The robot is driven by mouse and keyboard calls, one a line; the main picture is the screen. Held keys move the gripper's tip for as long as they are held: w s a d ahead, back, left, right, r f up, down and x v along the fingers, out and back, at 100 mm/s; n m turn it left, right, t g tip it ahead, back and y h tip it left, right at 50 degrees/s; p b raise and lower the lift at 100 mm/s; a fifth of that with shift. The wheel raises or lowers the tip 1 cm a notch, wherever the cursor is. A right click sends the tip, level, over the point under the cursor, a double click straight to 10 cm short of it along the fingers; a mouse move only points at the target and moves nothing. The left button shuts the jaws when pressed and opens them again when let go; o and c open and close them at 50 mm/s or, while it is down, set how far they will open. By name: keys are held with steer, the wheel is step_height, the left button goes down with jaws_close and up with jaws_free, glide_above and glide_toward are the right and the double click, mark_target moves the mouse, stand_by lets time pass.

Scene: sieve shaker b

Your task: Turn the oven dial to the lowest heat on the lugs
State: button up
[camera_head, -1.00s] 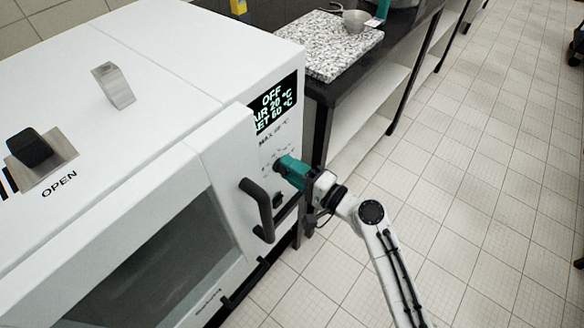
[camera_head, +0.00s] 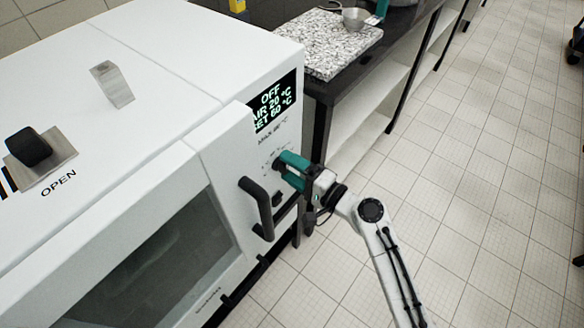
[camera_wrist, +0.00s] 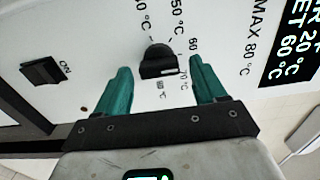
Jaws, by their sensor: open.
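The oven (camera_head: 190,50) is a large white box with its door shut. Its dial (camera_wrist: 158,62) is a small black knob on the white front panel, ringed by temperature marks including 50, 60 and 70 °C. The display (camera_head: 272,102) reads OFF, AIR 20 °C, SET 60 °C. My gripper (camera_wrist: 161,78) is open, its teal fingers either side of the dial with gaps on both sides. In the head view my gripper (camera_head: 283,163) is at the panel and hides the dial.
A black door handle (camera_head: 259,207) sticks out just left of my gripper. A black ON switch (camera_wrist: 45,72) is on the panel. A dark bench with a granite slab (camera_head: 325,45) and a metal bowl (camera_head: 355,18) stands behind.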

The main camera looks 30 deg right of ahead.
steer(key=b+v, duration=0.1)
steer(key=v, duration=0.9)
steer(key=shift+s+d, duration=0.2)
steer(key=shift+s, duration=0.15)
